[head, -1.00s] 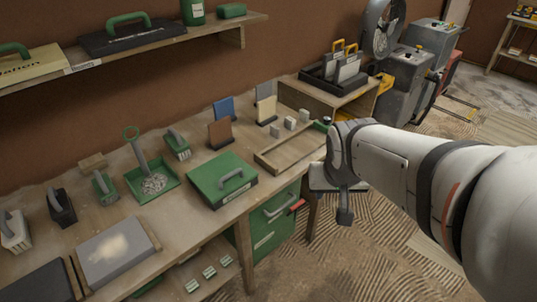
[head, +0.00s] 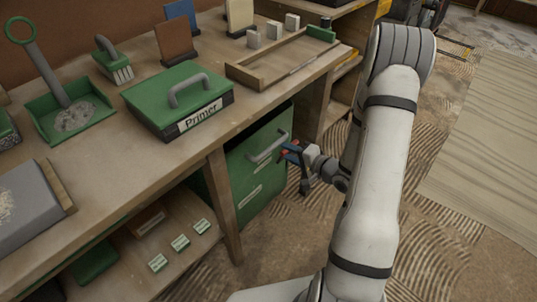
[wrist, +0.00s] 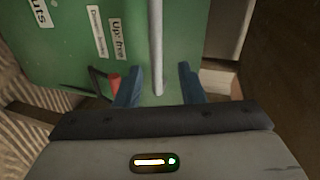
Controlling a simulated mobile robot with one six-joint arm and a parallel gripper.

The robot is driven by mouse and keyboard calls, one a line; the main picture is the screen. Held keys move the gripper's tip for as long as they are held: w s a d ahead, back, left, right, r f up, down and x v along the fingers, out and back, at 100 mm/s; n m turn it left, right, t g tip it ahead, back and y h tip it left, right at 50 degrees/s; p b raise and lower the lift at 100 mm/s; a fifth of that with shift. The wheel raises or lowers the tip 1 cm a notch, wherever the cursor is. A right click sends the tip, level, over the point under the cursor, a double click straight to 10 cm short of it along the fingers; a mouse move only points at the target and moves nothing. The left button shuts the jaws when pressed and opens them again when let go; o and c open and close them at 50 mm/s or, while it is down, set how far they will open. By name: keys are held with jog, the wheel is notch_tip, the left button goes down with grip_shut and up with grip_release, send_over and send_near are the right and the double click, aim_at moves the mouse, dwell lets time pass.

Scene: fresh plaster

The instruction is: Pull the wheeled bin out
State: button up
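The wheeled bin (head: 250,185) is a green box under the workbench, with a grey bar handle (head: 268,147) on its front. Its wheels are hidden from me. In the wrist view, the green bin front (wrist: 60,55) fills the upper left, and the handle bar (wrist: 156,40) runs down the middle. My gripper (head: 289,151) is right in front of the handle. In the wrist view its blue fingers (wrist: 160,70) are spread on either side of the bar's end, with gaps showing. A red-tipped lever (wrist: 113,83) sits left of the fingers, near a label reading "Up: free".
The workbench (head: 130,165) stands over the bin, its front leg (head: 223,205) just left of it. A green primer case (head: 180,100) and a wooden tray (head: 285,75) lie on top. Ridged floor in front is open, with a pale board (head: 490,150) at right.

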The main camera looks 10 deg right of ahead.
aim_at(271, 146)
jog(key=shift+m+y, duration=0.3)
jog(key=shift+y, duration=0.1)
jog(key=b+x, duration=0.1)
jog(key=x, duration=0.4)
jog(key=f+b+x, duration=0.1)
jog(key=x, duration=0.2)
jog(key=shift+s+a+b, duration=0.1)
jog(key=shift+a+b, duration=0.1)
jog(key=shift+b, duration=0.15)
jog(key=shift+r, duration=0.1)
jog(key=shift+s, duration=0.1)
grip_shut()
jog(key=shift+a, duration=0.1)
